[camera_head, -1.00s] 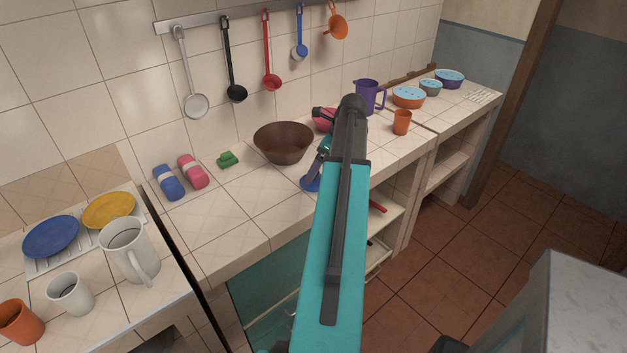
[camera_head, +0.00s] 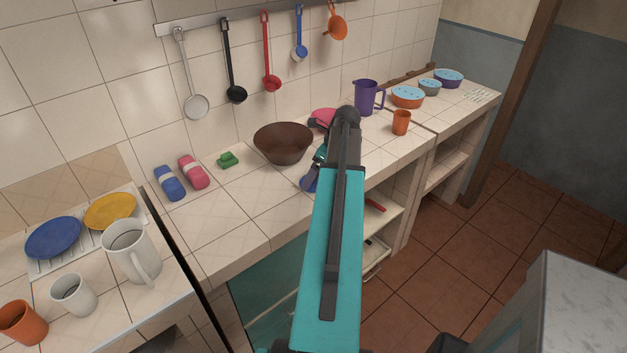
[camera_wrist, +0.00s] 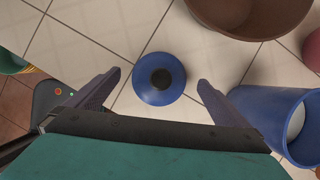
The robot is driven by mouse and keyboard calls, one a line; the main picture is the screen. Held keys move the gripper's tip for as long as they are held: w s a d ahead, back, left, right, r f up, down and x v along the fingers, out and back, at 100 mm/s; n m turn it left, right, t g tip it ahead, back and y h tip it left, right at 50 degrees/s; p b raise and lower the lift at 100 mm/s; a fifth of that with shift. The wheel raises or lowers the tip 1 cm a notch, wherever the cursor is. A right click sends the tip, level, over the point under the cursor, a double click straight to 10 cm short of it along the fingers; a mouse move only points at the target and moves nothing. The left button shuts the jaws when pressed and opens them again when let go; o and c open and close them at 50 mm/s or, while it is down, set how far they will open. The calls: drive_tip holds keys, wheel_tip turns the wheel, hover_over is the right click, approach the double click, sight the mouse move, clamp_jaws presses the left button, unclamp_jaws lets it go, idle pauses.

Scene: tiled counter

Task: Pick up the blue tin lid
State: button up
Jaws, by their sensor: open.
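The blue tin lid (camera_wrist: 145,88) is a round blue disc with a dark knob in its middle. It lies on the tiled counter in the wrist view. In the head view a small blue edge of it (camera_head: 306,185) shows beside my arm; the rest is hidden. My gripper (camera_wrist: 160,82) is open in the wrist view, with one finger on each side of the lid and gaps between them. The fingers do not visibly touch it. In the head view my arm mostly hides the gripper.
A brown bowl (camera_head: 283,143) stands close to the lid. A blue container (camera_wrist: 270,112) lies to the right in the wrist view. A pink item (camera_head: 324,117), a purple jug (camera_head: 367,97) and an orange cup (camera_head: 401,122) stand farther along.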

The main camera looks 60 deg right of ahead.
drive_tip(key=shift+p+x, duration=0.4)
drive_tip(key=shift+x, duration=1.05)
drive_tip(key=c, duration=1.1)
drive_tip(key=shift+r, duration=0.2)
drive_tip(key=shift+r+b, duration=0.8)
drive_tip(key=shift+r, duration=0.55)
drive_tip(key=s+d+r+b, duration=0.2)
drive_tip(key=s+b, duration=0.2)
drive_tip(key=s, duration=1.2)
